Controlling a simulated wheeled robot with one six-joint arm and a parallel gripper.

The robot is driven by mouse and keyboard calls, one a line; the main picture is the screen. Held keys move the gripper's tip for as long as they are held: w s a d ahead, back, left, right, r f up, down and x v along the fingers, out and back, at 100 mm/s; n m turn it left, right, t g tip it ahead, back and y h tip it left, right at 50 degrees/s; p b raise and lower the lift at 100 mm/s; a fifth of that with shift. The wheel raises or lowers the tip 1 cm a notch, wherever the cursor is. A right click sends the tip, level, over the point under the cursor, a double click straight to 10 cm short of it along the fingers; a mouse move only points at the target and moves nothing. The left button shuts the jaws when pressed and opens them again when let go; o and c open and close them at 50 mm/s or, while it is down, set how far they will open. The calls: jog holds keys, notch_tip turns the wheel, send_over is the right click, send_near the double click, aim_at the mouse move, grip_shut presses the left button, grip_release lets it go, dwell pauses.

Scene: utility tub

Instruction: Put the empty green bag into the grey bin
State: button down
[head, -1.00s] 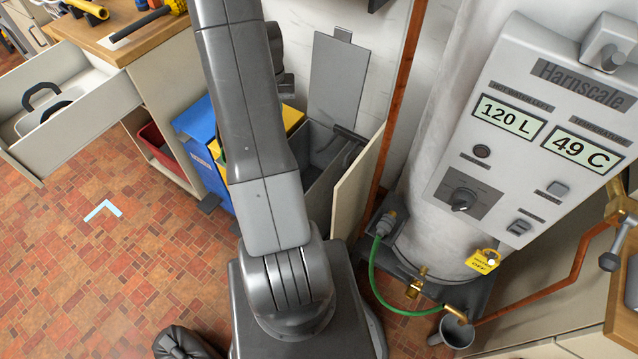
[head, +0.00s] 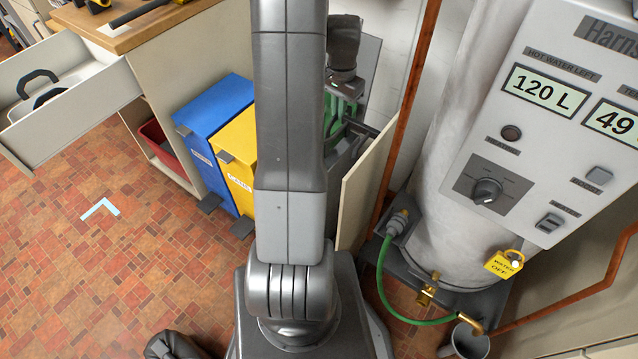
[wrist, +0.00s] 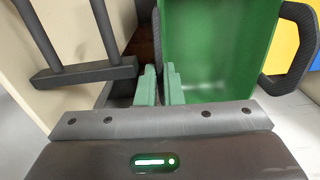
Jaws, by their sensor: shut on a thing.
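In the head view only a little of the bag (head: 331,112) shows, partly hidden behind my arm. My gripper there points down over the open grey bin (head: 378,133). The bag is at the bin's mouth. I cannot tell how far below the rim it reaches.
A yellow bin (head: 235,165) and a blue bin (head: 212,110) stand left of the grey one. A cream panel (head: 365,180) stands close on its right, beside a copper pipe (head: 412,90) and the white water heater (head: 450,170). An open drawer (head: 75,95) juts out at left.

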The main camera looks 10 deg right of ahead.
notch_tip(320, 180, down, 4)
jog(key=b, duration=0.2)
jog(key=shift+f+b, duration=0.25)
jog(key=shift+b, duration=0.15)
jog(key=c, duration=1.5)
grip_release()
jog(key=shift+a, duration=0.15)
notch_tip(320, 180, up, 14)
jog(key=p, duration=0.2)
send_over(337, 129)
jog(key=shift+a+f, duration=0.1)
